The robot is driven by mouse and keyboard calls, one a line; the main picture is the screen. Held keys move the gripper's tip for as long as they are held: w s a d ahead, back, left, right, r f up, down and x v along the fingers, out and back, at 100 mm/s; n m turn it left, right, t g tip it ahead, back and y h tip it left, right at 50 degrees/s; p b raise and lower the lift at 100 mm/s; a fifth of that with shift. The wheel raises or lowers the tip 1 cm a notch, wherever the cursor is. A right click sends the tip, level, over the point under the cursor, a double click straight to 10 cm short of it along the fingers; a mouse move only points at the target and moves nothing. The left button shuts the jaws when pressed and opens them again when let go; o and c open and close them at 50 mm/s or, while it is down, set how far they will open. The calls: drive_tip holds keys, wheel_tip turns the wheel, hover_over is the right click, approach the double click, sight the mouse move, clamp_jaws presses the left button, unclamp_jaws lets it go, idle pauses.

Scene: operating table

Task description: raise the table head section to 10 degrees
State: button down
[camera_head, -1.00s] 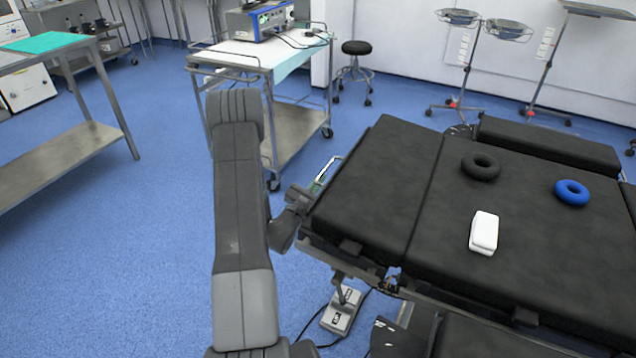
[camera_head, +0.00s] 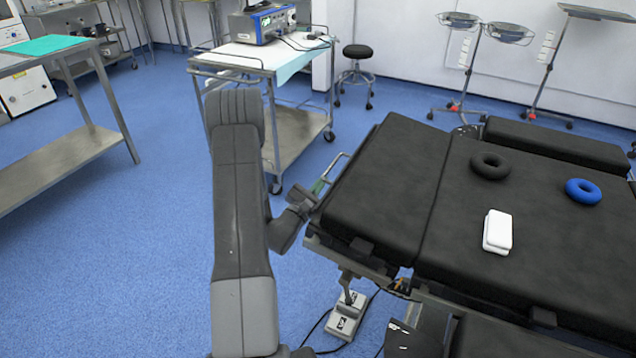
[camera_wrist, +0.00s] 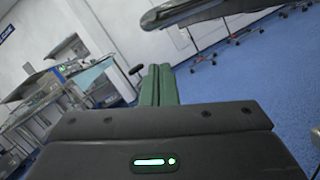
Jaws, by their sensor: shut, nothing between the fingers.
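The operating table (camera_head: 520,240) has black pads and fills the right of the head view. Its left end pad, the head section (camera_head: 375,195), looks close to level with the pad beside it; I cannot read its exact angle. A thin metal bar (camera_head: 337,168) shows at that pad's left edge. My gripper (camera_head: 320,186) is beside this edge, partly hidden by my arm; I cannot tell whether it touches. In the wrist view its green fingers (camera_wrist: 158,85) are together with nothing between them. A dark table part (camera_wrist: 205,10) is at the top right there.
A black ring (camera_head: 490,166), a blue ring (camera_head: 583,192) and a white block (camera_head: 497,231) lie on the table. A pedal unit (camera_head: 346,317) is on the floor below. A cart (camera_head: 262,58) stands behind.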

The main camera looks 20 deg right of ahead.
sight(324, 176)
drive_tip(key=f+v, duration=0.1)
drive_tip(key=v, duration=0.9)
drive_tip(key=shift+p, duration=0.3)
drive_tip(key=w+d+r, duration=0.1)
drive_tip(key=d, duration=0.1)
drive_tip(key=w+d+r+p, duration=0.1)
drive_tip(key=w+d+r, duration=0.1)
drive_tip(key=d, duration=0.1)
drive_tip(key=w+d+r+p, duration=0.1)
drive_tip(key=w+d+r, duration=0.1)
drive_tip(key=d, duration=0.1)
drive_tip(key=shift+d+r, duration=0.2)
drive_tip(key=shift+s+d+r+p, duration=0.2)
drive_tip(key=shift+r+p, duration=0.2)
drive_tip(key=shift+p, duration=0.15)
drive_tip(key=shift+f, duration=0.1)
